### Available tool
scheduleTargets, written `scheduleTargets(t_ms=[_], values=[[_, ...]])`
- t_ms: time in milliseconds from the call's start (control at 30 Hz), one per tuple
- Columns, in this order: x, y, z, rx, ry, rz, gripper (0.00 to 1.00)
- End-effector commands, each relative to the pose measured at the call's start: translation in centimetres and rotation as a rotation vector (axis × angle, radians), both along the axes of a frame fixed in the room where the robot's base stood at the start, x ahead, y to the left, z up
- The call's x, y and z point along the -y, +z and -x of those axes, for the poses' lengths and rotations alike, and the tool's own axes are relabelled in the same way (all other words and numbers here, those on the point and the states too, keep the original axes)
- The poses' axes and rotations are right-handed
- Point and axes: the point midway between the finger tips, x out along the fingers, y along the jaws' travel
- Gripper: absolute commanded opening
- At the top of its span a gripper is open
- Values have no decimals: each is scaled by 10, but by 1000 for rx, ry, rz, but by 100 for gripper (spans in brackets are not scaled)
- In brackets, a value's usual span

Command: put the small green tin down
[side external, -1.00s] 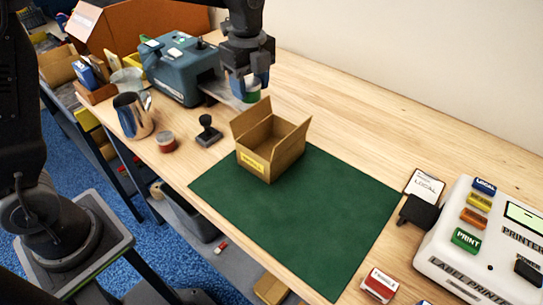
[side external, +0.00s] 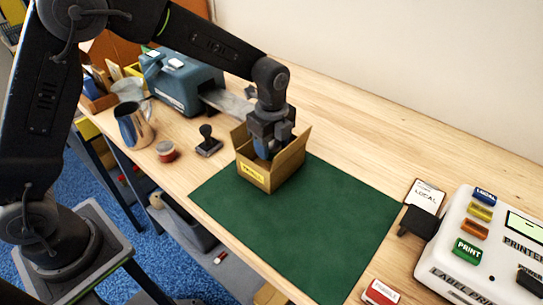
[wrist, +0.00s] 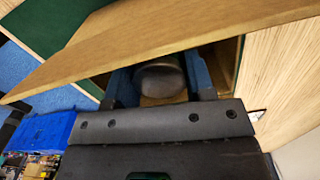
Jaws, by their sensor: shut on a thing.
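My gripper (side external: 263,150) is lowered between the upright flaps of the open cardboard box (side external: 252,177), which stands on the green mat. Its blue fingers are shut on the small tin (wrist: 160,80), which shows as a dark grey round end between them. The tin is hidden by the box and gripper in the side view. In the wrist view a box flap (wrist: 150,45) crosses just beyond the fingers. I cannot tell whether the tin touches the box floor.
The green mat (side external: 310,225) is clear in front of the box. A black stamp (side external: 208,142), a red-topped tin (side external: 166,151) and a metal jug (side external: 134,125) stand left of it. A blue machine (side external: 182,80) is behind. A label printer (side external: 480,265) stands at right.

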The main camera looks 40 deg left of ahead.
Motion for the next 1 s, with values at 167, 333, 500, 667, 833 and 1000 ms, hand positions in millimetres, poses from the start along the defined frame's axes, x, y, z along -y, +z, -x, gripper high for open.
scheduleTargets(t_ms=[167, 333, 500, 667, 833, 1000], values=[[0, -17, 1, -3, 0, 0, 25], [0, -38, 0, -1, 0, 0, 25], [0, -38, 0, 2, 0, 0, 25], [0, -40, 0, 1, 0, 0, 25], [0, -42, 0, 0, 0, 0, 61], [0, -41, 0, 0, 0, 0, 75]])
